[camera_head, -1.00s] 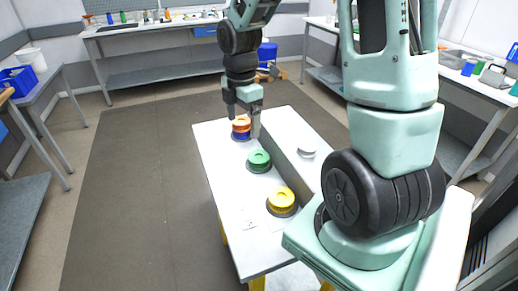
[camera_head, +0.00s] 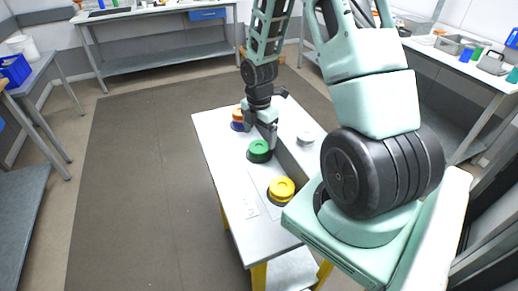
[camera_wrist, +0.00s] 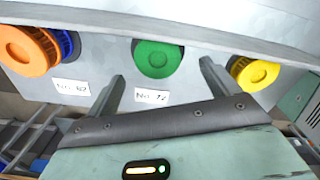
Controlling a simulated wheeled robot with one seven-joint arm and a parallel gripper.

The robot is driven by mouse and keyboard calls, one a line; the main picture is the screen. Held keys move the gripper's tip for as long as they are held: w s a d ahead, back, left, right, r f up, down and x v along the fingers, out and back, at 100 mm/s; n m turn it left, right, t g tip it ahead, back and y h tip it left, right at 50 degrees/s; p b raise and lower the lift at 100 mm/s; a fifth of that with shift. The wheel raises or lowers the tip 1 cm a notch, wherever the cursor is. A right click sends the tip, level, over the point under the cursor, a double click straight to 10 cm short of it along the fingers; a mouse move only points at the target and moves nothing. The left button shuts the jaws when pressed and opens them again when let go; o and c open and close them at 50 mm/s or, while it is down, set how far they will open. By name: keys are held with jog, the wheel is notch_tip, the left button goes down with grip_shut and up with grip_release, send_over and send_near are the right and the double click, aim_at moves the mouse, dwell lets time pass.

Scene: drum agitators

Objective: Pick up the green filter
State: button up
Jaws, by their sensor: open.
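In the wrist view the green filter (camera_wrist: 157,58) lies at the upper middle, above a label reading "No. 72". My gripper (camera_head: 264,128) is just above and beside it in the head view. In the wrist view my gripper (camera_wrist: 162,72) is open and empty, with one finger on each side of the green filter in the picture. The gap in depth cannot be told.
An orange filter (camera_wrist: 28,50) over a blue one (camera_wrist: 65,43) stands to the left of the green. A yellow filter (camera_wrist: 256,74) is to the right. The floor left of the table is free.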

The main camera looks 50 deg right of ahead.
aim_at(259, 147)
jog(key=shift+w+f+p, duration=0.15)
jog(key=shift+f+p, duration=0.85)
jog(key=shift+f, duration=1.7)
jog(key=c, duration=1.1)
